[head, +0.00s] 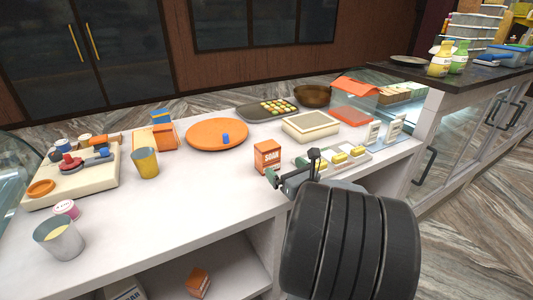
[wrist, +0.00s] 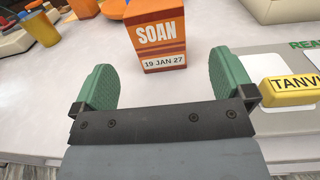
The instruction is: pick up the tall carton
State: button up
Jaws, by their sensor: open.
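My gripper (head: 286,171) is open and empty, low over the counter just to the front right of the carton. In the wrist view its two green fingers (wrist: 163,72) are apart, with bare counter between them. The carton's top is cut off in the wrist view.
A tray with yellow labelled pieces (head: 345,157) lies close to the right of the gripper. An orange round tray (head: 217,146) with a blue piece and a yellow cup (head: 146,163) stand left. Another orange carton (head: 198,283) is on the lower shelf. Counter left of the SOAN carton is clear.

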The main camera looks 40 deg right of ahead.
aim_at(272, 157)
jog(key=shift+w+d+f, duration=0.1)
jog(key=shift+w+d, duration=0.05)
jog(key=shift+w, duration=2.4)
jog(key=shift+w+d, duration=0.15)
jog(key=shift+w, duration=2.35)
jog(key=shift+c, duration=0.5)
jog(key=c, duration=0.9)
jog(key=shift+c, duration=0.3)
jog(key=shift+p, duration=0.3)
